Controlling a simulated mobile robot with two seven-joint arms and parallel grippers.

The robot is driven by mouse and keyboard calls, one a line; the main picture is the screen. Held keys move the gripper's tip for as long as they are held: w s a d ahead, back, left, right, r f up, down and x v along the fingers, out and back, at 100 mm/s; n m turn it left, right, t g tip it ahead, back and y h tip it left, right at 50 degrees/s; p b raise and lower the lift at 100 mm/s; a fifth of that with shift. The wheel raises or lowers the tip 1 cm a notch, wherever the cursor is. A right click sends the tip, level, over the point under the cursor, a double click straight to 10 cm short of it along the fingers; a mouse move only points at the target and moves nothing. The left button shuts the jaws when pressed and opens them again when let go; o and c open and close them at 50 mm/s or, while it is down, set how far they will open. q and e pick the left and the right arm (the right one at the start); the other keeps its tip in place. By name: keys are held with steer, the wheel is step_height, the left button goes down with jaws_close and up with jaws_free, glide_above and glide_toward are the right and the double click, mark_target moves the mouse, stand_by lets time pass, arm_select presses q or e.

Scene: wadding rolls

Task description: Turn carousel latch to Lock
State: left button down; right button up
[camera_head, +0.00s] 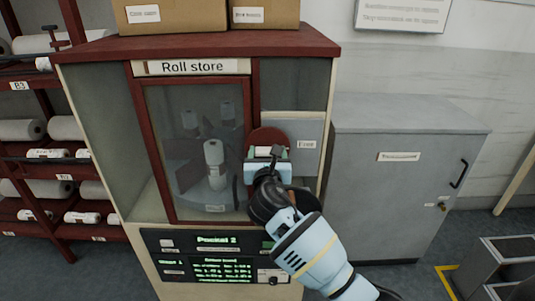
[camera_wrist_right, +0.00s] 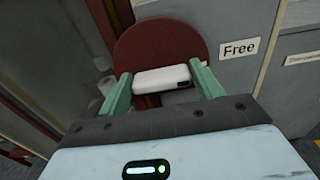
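The carousel latch is a dark red disc (camera_wrist_right: 150,42) with a white bar (camera_wrist_right: 160,79) across it. The bar lies roughly level, its dark-marked end to the right, on the side of the "Free" label (camera_wrist_right: 239,48). In the head view the disc (camera_head: 268,136) sits beside the cabinet's glass door, partly hidden by my right gripper (camera_head: 268,154). In the wrist view the green fingers of my right gripper (camera_wrist_right: 162,80) stand apart at the two ends of the bar. Whether they press on it I cannot tell. My left gripper is not in view.
The "Roll store" cabinet (camera_head: 192,68) has a framed glass door (camera_head: 190,110) with rolls inside and a lit panel (camera_head: 215,255) below. A grey cabinet (camera_head: 390,180) stands to the right, red shelves with rolls (camera_head: 65,128) to the left. Boxes (camera_head: 160,15) sit on top.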

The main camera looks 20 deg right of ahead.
steer(key=c, duration=0.3)
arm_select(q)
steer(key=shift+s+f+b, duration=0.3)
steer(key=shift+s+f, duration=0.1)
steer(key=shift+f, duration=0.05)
arm_select(e)
steer(key=shift+s+d+f+m, duration=0.1)
steer(key=shift+m, duration=2.9)
steer(key=shift+w+d+f+m, duration=0.1)
steer(key=shift+f+m, duration=0.05)
steer(key=shift+m, duration=2.85)
steer(key=shift+s+d+f+m, duration=0.1)
steer(key=shift+m, duration=2.9)
steer(key=o, duration=1)
